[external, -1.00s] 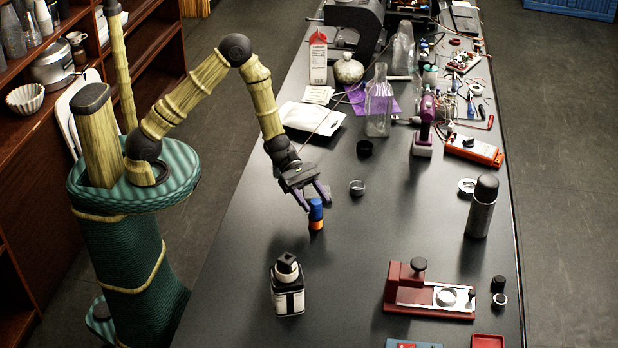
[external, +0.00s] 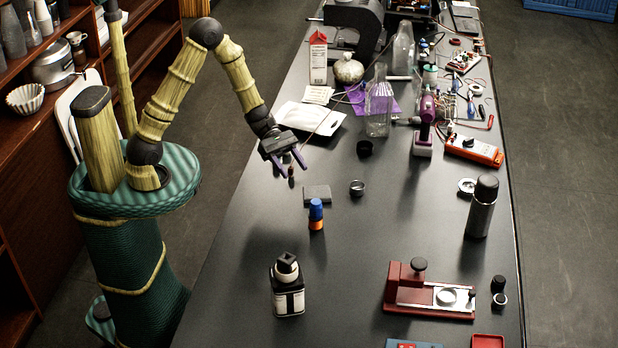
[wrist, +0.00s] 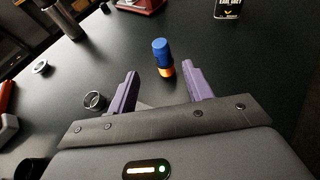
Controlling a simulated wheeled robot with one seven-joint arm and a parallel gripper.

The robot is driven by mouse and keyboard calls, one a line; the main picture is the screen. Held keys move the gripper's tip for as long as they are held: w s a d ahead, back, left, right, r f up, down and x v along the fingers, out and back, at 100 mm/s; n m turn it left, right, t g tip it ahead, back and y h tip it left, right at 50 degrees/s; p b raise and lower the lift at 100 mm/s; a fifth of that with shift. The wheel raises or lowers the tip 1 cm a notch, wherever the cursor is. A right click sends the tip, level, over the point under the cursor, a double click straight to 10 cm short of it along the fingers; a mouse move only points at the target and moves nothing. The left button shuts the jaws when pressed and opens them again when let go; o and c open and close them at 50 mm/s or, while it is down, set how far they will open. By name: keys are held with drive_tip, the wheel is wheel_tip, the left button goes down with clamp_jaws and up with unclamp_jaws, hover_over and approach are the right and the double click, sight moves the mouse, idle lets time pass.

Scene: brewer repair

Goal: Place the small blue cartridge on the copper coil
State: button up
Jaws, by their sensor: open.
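The small blue cartridge (external: 316,209) stands upright on top of the orange-copper coil (external: 316,224) on the black table. In the wrist view the blue cartridge (wrist: 161,50) sits on the copper coil (wrist: 167,71), just beyond my fingertips. My gripper (external: 296,171) is open and empty, up and to the left of the stack in the external view. Its purple fingers (wrist: 160,80) are spread apart and do not appear to touch the cartridge.
A flat grey piece (external: 317,194) lies behind the stack, with a small dark ring (external: 357,187) to its right. A black-and-white bottle (external: 287,286) stands in front. A red press (external: 430,292) and a dark cylinder (external: 481,207) stand at right.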

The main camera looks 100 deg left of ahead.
idle(0.4)
drive_tip(key=s+d+m+g+y, duration=0.3)
drive_tip(key=s+m, duration=0.4)
drive_tip(key=m, duration=0.6)
drive_tip(key=s+d+m+g+y, duration=0.3)
drive_tip(key=s+m+y, duration=0.3)
drive_tip(key=m, duration=0.8)
drive_tip(key=shift+s+d+r+g, duration=0.2)
drive_tip(key=shift+s+d+g, duration=0.2)
drive_tip(key=shift+s+d, duration=0.3)
